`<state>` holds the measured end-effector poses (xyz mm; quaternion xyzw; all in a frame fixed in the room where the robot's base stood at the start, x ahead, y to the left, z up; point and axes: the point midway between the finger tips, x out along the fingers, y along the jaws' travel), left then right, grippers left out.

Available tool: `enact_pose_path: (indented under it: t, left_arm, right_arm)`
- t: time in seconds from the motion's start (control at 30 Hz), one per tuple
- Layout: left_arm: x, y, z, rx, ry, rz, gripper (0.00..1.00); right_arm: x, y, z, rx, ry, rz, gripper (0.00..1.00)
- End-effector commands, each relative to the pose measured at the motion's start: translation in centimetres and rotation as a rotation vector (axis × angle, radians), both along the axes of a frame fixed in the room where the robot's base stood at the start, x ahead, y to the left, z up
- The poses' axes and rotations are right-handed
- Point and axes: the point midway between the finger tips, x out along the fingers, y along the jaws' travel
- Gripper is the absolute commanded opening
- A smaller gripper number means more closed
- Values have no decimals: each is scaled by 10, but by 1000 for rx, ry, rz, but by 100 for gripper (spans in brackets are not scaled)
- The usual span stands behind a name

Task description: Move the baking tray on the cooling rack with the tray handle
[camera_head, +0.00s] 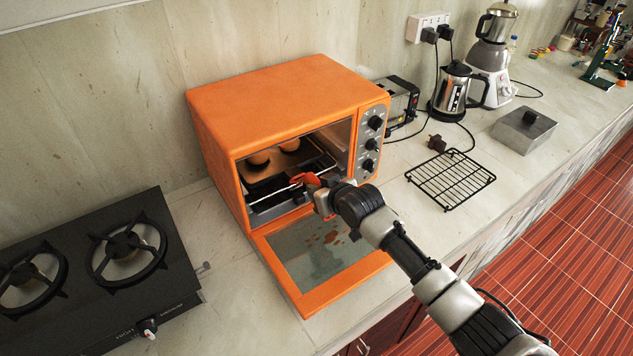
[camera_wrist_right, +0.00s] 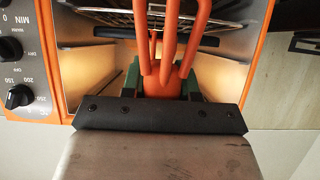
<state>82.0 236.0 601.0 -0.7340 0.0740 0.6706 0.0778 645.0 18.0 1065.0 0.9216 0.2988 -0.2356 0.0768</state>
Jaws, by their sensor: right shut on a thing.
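The orange oven (camera_head: 285,85) stands on the counter with its door open and lowered. My right gripper (camera_head: 318,193) is at the oven opening, shut on the orange tray handle (camera_head: 303,179). In the right wrist view, my gripper (camera_wrist_right: 163,85) grips the handle (camera_wrist_right: 172,45), whose prongs point into the oven. I cannot tell whether the prongs touch the tray. The black wire cooling rack (camera_head: 450,180) lies empty on the counter, right of the oven. My left gripper is out of view.
The lowered glass door (camera_head: 325,255) lies under my right arm. A black gas stove (camera_head: 95,270) is at the left. A toaster (camera_head: 400,98), kettle (camera_head: 455,92), blender (camera_head: 490,50) and metal box (camera_head: 523,130) stand behind or beyond the rack. A plug (camera_head: 437,143) and cable lie near the rack.

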Motion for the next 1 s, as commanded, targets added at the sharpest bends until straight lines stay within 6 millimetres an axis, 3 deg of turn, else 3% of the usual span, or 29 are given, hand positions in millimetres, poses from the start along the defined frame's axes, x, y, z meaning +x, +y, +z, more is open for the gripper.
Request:
enact_pose_path:
  t: [0.1, 0.6, 1.0]
  left_arm:
    - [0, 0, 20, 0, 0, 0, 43]
    - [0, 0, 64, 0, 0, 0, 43]
    - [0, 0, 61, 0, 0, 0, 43]
  right_arm:
    - [-12, -8, 8, 2, -2, 0, 0]
    - [-56, -41, 7, 2, -3, 0, 0]
    - [-92, -67, 2, 3, -3, 0, 0]
